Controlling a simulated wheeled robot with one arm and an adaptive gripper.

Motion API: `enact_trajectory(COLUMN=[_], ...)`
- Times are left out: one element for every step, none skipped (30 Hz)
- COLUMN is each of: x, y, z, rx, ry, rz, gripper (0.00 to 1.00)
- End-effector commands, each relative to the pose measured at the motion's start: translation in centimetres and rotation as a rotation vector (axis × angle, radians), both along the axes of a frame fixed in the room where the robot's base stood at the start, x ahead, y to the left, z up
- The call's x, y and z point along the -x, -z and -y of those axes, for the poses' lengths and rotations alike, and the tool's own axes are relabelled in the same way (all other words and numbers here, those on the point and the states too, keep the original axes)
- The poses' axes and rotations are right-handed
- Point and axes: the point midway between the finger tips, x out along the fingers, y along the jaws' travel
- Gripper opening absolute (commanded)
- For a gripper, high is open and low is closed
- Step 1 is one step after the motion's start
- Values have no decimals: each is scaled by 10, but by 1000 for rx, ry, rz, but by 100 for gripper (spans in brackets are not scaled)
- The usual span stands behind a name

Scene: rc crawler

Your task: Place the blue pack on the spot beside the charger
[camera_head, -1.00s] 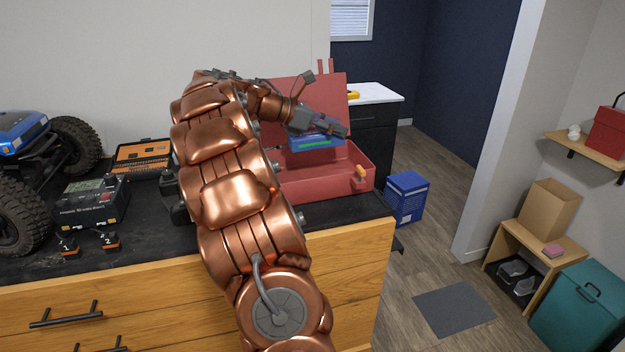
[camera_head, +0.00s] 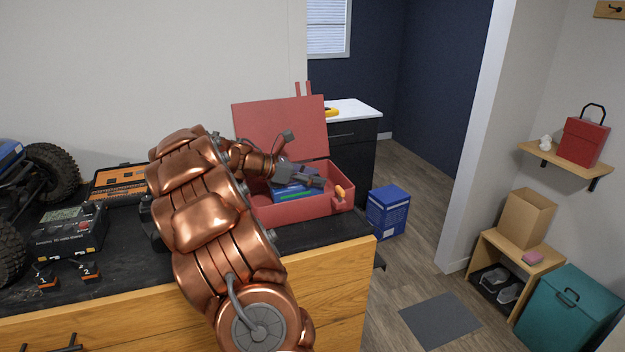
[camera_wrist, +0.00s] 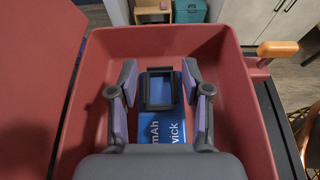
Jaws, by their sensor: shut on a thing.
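The blue pack (camera_head: 292,192) has a green stripe and is in my gripper (camera_head: 300,180), inside or just over the open red case (camera_head: 303,209). The wrist view shows the pack (camera_wrist: 165,129) with white lettering and a dark square frame on top, between the two fingers of my gripper (camera_wrist: 160,95). The case's red walls (camera_wrist: 240,110) surround it. I cannot tell whether the pack touches the case floor. The black charger (camera_head: 70,235) stands on the bench at left, with orange tags 1 (camera_head: 45,278) and 2 (camera_head: 87,270) before it. My arm hides bench between charger and case.
The case's raised lid (camera_head: 280,128) stands behind the pack. An orange-lined case (camera_head: 118,183) lies behind the charger, and a blue vehicle with big tyres (camera_head: 52,175) is at far left. A blue box (camera_head: 388,212) stands on the floor right of the bench.

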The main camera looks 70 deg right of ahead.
Motion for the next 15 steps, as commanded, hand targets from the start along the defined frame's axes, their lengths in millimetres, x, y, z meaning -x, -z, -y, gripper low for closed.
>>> enact_trajectory(x=[1, 1, 1, 1, 1, 1, 1, 1, 1, 1, 1, 1, 1, 1, 1], y=[0, 3, 7, 8, 10, 11, 11, 12, 12, 11, 11, 12, 12, 12, 13], z=[0, 0, -1, -1, -1, -1, -1, -1, -1, -1, 0, -1, -1, 0, -1], rx=[-2, -2, -2, -2, -2, -2, -2, -1, -1, -1, -1, -1, -1, -2, -2], ry=[0, 1, 2, 3, 3, 2, 2, 3, 3, 3, 2, 3, 3, 2, 2], rz=[-4, -5, -3, -3, -3, -1, -1, -1, -1, -1, -1, -1, -1, -1, -1], gripper=[0, 0, 0, 0, 0, 0, 0, 0, 0, 0, 0, 0, 0, 0, 0])
